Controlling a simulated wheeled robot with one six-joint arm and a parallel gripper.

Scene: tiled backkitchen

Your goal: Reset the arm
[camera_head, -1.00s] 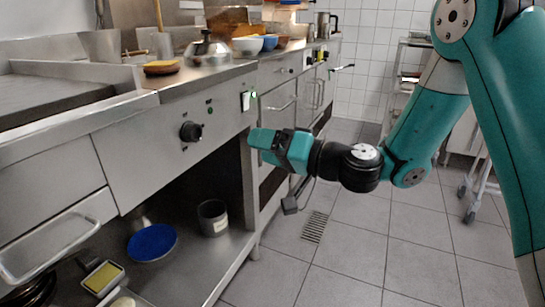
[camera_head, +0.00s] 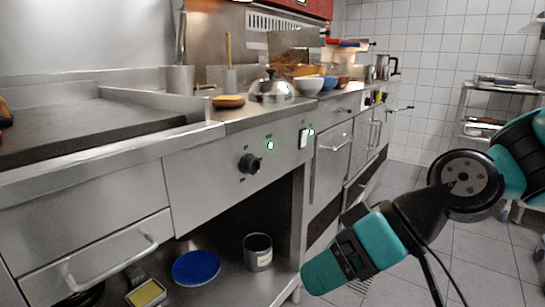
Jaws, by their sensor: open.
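My gripper (camera_head: 322,272) is at the end of my teal and black arm, in the lower right middle of the head view. It points down and left, in front of the open shelf under the counter. I see nothing held in it, and the gap between its fingers is hard to make out from this side. The rest of my arm bends away to the right edge.
A blue lid (camera_head: 196,267), a grey pot (camera_head: 258,252) and a yellow sponge tray (camera_head: 147,293) sit on the lower shelf. A kettle (camera_head: 272,87) and bowls (camera_head: 309,86) stand on the counter. A trolley (camera_head: 490,105) stands at the back right. Tiled floor (camera_head: 400,180) is open between.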

